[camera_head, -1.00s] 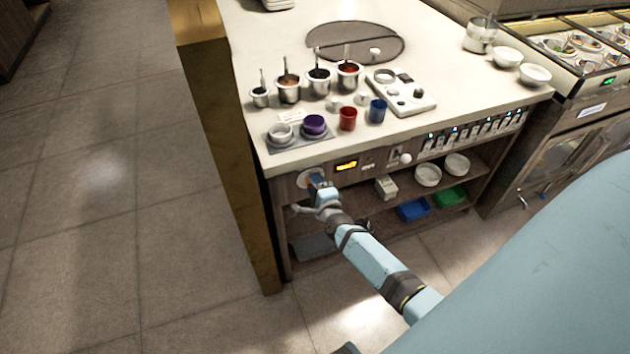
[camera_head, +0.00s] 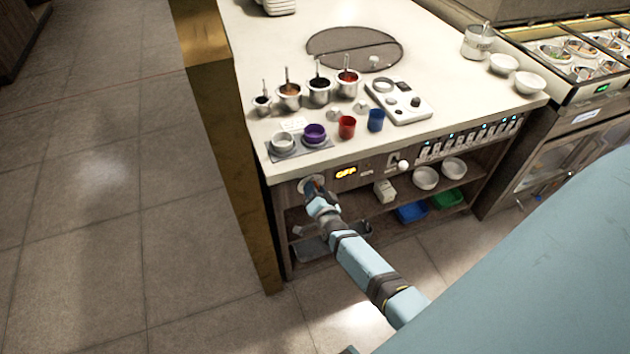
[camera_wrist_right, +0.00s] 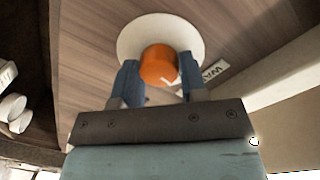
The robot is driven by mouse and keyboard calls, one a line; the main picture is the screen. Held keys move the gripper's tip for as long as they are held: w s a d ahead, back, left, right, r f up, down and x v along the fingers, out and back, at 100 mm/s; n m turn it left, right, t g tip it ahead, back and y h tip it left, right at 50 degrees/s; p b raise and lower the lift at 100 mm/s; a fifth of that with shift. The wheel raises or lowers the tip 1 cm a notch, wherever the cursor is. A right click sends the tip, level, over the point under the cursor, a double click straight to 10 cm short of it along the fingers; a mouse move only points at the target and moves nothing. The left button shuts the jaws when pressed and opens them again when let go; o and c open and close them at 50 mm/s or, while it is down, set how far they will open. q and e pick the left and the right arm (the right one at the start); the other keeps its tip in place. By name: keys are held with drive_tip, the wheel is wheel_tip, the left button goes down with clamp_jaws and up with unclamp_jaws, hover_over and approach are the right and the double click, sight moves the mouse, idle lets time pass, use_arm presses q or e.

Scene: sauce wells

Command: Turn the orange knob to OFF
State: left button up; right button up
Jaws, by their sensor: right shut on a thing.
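The orange knob (camera_wrist_right: 157,63) sits on a round white plate (camera_wrist_right: 128,40) on the wooden front panel of the counter. My right gripper (camera_wrist_right: 160,72) has one blue finger on each side of the knob and is shut on it. In the head view my right gripper (camera_head: 314,188) reaches the panel at its left end and covers most of the knob. The lit display (camera_head: 346,172) just right of the knob reads OFF in yellow letters. A white label with dark letters, only partly visible, is beside the knob in the wrist view (camera_wrist_right: 214,72). My left gripper is not in view.
Above on the countertop (camera_head: 262,60) are several sauce pots, a red cup (camera_head: 347,127), a blue cup (camera_head: 376,120) and a grey tray (camera_head: 299,151). A shelf with bowls (camera_head: 425,178) lies below the panel.

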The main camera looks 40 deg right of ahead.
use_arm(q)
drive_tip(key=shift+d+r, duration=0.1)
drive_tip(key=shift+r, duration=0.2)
use_arm(e)
drive_tip(key=shift+n, duration=1)
drive_tip(key=o, duration=0.9)
use_arm(q)
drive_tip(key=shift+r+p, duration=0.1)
drive_tip(key=shift+p, duration=0.2)
use_arm(e)
drive_tip(key=shift+s, duration=0.1)
